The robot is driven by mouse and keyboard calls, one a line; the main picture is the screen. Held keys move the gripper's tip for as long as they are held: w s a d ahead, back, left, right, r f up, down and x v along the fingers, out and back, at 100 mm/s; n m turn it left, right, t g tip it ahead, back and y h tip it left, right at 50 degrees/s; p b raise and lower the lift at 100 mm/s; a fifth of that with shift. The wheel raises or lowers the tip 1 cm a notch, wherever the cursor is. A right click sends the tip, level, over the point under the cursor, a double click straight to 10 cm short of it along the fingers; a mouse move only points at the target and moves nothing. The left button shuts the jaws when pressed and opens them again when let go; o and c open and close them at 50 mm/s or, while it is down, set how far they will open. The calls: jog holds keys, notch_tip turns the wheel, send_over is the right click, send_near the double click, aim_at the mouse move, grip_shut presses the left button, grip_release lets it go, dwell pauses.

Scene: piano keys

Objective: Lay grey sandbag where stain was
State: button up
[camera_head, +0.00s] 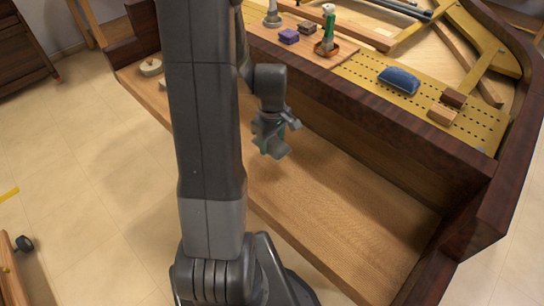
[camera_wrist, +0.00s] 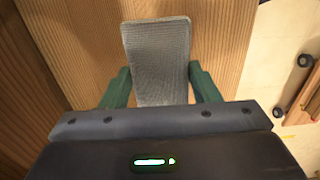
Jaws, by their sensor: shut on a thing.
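The grey sandbag (camera_wrist: 156,50) shows in the wrist view as a woven grey pad between the two green fingers of my gripper (camera_wrist: 160,88). My gripper is shut on it, with a finger against each side. In the head view my gripper (camera_head: 272,138) hangs over the bare wooden ledge (camera_head: 340,205) of the piano. Its jaws and the bag are small and partly hidden there, so I cannot tell how high the bag is above the wood. No stain shows on the visible wood.
A blue bag (camera_head: 400,80) lies on the perforated yellow rail (camera_head: 362,72), near small wooden blocks (camera_head: 441,114). A purple block (camera_head: 289,36) and a green-and-white bottle (camera_head: 328,18) stand further back. A dark wooden rail stands behind the ledge. The ledge's right part is clear.

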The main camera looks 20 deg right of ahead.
aim_at(272, 161)
jog(key=shift+f, duration=2.85)
jog(key=shift+f+b, duration=0.1)
jog(key=shift+b, duration=0.2)
jog(key=o, duration=1.2)
jog(key=shift+o, duration=0.2)
notch_tip(272, 161, up, 12)
jog(key=shift+r+p, duration=0.15)
jog(key=shift+p, duration=0.55)
